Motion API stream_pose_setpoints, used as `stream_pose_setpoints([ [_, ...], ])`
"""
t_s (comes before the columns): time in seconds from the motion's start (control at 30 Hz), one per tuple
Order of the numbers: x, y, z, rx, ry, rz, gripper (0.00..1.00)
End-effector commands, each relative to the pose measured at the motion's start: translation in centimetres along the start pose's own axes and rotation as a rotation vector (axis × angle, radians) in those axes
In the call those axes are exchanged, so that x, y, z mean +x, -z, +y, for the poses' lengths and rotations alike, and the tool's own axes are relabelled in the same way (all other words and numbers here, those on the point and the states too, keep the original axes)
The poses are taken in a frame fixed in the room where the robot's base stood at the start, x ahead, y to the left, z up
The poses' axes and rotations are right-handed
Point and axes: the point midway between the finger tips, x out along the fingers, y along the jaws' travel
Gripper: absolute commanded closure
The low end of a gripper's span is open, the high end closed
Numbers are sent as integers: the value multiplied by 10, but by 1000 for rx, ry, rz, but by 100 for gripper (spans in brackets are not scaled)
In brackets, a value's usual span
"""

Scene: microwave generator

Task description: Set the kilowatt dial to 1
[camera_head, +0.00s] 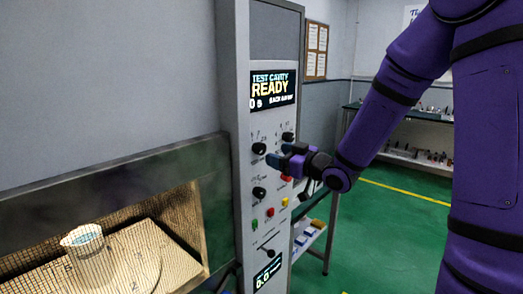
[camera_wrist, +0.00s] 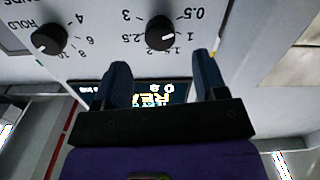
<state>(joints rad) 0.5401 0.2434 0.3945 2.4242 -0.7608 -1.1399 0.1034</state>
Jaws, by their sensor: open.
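The kilowatt dial, taken to be the black knob (camera_wrist: 160,33) marked 0.5 to 3 in the upside-down wrist view, seems to match the upper-left knob (camera_head: 259,148) in the head view. Its white mark points to the lower right in the wrist view, on the side of the 1 and 1.5 labels; the exact setting is hard to read. My gripper (camera_wrist: 162,62) is open, its fingers spread either side of the dial's column but short of it. In the head view my gripper (camera_head: 281,155) is just right of and slightly below that knob, with nothing held.
A second dial (camera_wrist: 48,38) marked HOLD and several numbers sits beside it. The screen (camera_head: 272,89) above reads READY. Another knob (camera_head: 259,193) and coloured buttons are lower on the panel. An open cavity with a cup (camera_head: 88,252) lies left.

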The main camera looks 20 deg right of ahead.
Motion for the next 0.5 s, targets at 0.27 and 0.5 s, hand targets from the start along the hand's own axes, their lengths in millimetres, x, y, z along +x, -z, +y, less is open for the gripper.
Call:
stream_pose_setpoints([
  [0.27, 48, 0, -1, 1, 2, 1, 34],
  [0.5, 68, 0, 0, -1, 0, 0, 34],
])
